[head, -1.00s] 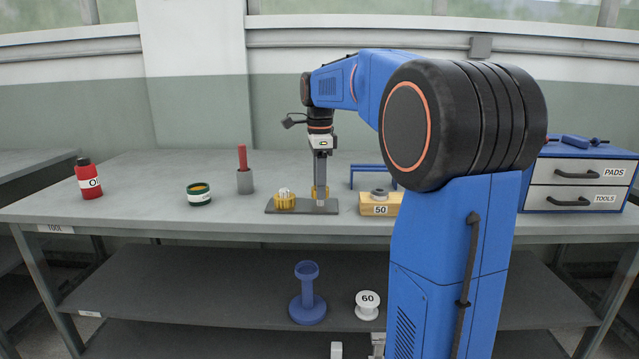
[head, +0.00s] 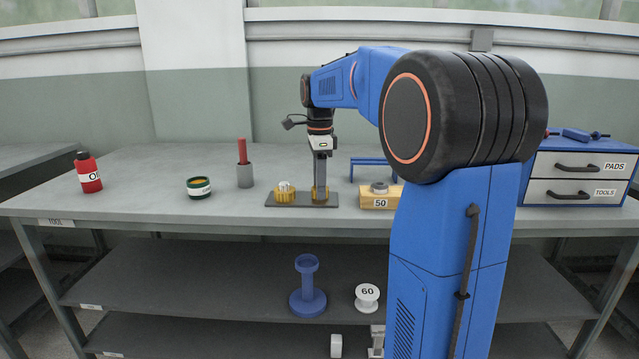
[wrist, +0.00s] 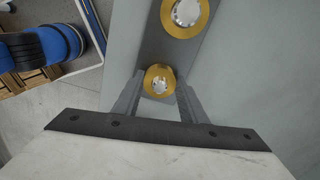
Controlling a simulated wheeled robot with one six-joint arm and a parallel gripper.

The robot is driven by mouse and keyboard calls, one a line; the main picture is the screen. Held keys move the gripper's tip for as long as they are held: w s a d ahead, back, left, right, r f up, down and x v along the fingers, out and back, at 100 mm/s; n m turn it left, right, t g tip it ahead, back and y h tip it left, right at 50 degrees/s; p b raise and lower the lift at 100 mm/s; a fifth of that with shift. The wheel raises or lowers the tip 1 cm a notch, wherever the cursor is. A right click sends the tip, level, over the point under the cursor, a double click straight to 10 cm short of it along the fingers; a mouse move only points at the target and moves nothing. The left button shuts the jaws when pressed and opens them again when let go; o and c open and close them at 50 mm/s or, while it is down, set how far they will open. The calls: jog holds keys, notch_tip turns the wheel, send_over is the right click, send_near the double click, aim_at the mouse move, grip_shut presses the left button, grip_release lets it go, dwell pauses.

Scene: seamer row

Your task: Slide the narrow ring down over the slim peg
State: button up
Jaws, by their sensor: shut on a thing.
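A dark base plate (head: 302,203) lies on the bench and bears two pegs with gold-yellow rings around them. My gripper (head: 320,180) points straight down at the plate's right end, shut on the smaller ring (wrist: 157,69). In the wrist view, the slim peg's silvery top (wrist: 159,85) shows inside this ring, so the ring is around the peg. In the head view, the ring sits low, at or close to the plate; I cannot tell if it touches. The larger ring (wrist: 168,12) is around the thicker peg (wrist: 186,12), to the left in the head view.
A wooden block marked 50 (head: 379,202) with a grey ring stands just right of the plate. A grey holder with a red stick (head: 244,172), a green tin (head: 199,188) and a red bottle (head: 88,174) stand left. A blue rack (head: 372,163) is behind.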

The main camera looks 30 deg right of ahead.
jog(key=shift+f, duration=0.3)
jog(key=o, duration=1.2)
jog(key=shift+o, duration=0.2)
jog(key=shift+r, duration=0.1)
notch_tip(320, 180, up, 17)
jog(key=shift+r, duration=0.15)
